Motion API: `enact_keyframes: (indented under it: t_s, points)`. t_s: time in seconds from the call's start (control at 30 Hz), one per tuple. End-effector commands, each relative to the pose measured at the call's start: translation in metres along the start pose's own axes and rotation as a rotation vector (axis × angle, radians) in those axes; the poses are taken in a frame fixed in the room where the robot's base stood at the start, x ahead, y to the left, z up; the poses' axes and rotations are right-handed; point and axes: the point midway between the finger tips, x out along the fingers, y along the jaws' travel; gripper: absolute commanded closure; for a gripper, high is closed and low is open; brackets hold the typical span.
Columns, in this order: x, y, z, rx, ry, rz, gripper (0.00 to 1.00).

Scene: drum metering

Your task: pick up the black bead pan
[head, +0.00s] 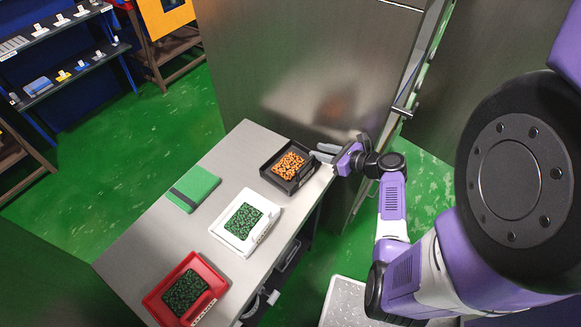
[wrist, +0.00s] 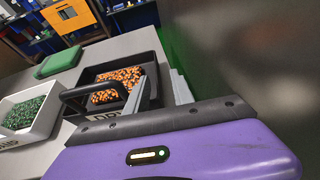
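The black bead pan (head: 271,178) holds orange beads and stands upright at the far right corner of the grey table. In the wrist view the pan (wrist: 87,77) shows a black loop handle (wrist: 75,93) and a partly hidden label on its near wall. My gripper (head: 323,152) is at the pan's right side, near its edge. In the wrist view its two pale fingers (wrist: 160,90) stand apart, with the near one overlapping the pan's right side. I cannot tell whether the fingers touch the pan or straddle its wall.
A white pan (head: 228,240) and a red pan (head: 157,292), both with green beads, stand along the table (head: 140,235). A green book-like item (head: 196,186) lies left of the white pan. A large metallic panel (head: 300,60) rises close behind the black pan.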

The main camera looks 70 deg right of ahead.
Motion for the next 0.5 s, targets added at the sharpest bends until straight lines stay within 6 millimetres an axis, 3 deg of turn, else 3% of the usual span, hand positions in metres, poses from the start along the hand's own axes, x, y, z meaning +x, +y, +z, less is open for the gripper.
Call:
enact_keyframes:
  t_s: [0.3, 0.5]
  points:
    - [0.042, 0.006, 0.003, 0.001, 0.0, 0.002, 0.71]
    - [0.051, 0.006, 0.002, 0.0, 0.001, 0.001, 0.71]
